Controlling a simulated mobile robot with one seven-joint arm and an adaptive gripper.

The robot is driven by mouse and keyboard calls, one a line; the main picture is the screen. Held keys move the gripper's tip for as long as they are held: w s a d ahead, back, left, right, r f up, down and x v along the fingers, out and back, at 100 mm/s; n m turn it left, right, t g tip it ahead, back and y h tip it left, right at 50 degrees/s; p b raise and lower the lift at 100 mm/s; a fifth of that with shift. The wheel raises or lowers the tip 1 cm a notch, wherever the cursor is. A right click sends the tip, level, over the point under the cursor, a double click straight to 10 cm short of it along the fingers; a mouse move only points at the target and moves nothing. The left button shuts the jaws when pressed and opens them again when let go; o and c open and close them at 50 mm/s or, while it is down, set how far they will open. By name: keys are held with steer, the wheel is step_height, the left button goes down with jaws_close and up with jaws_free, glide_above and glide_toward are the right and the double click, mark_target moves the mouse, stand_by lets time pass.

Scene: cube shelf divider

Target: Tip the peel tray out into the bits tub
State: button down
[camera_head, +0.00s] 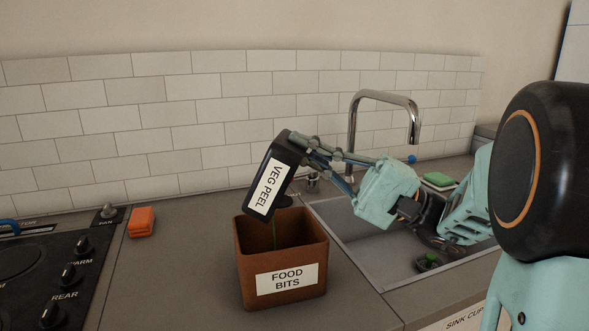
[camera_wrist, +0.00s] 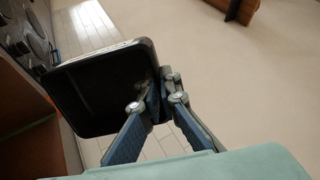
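The peel tray (camera_head: 268,180) is black with a white "VEG PEEL" label. My gripper (camera_head: 300,143) is shut on its upper end and holds it steeply tilted, lower end down, above the bits tub (camera_head: 240,267). The tub is brown, open-topped and labelled "FOOD BITS"; it stands upright on the counter. A thin green strip (camera_head: 274,234) shows below the tray, at the tub's opening. In the wrist view the tray (camera_wrist: 95,95) sits between my fingers (camera_wrist: 163,95), a dark face showing. The tub's floor is hidden, so I cannot tell what lies there.
The sink (camera_head: 372,240) with a chrome tap (camera_head: 385,97) is right of the tub, under my arm. A green sponge (camera_head: 438,180) lies behind the sink. A hob (camera_head: 45,275) and orange block (camera_head: 141,222) are at left. Counter left of the tub is clear.

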steer(key=shift+s+d+f+y+b, duration=0.15)
steer(key=shift+d+f+y+b, duration=0.3)
steer(key=shift+b, duration=1.5)
steer(key=shift+r+b, duration=0.2)
steer(key=shift+b, duration=0.35)
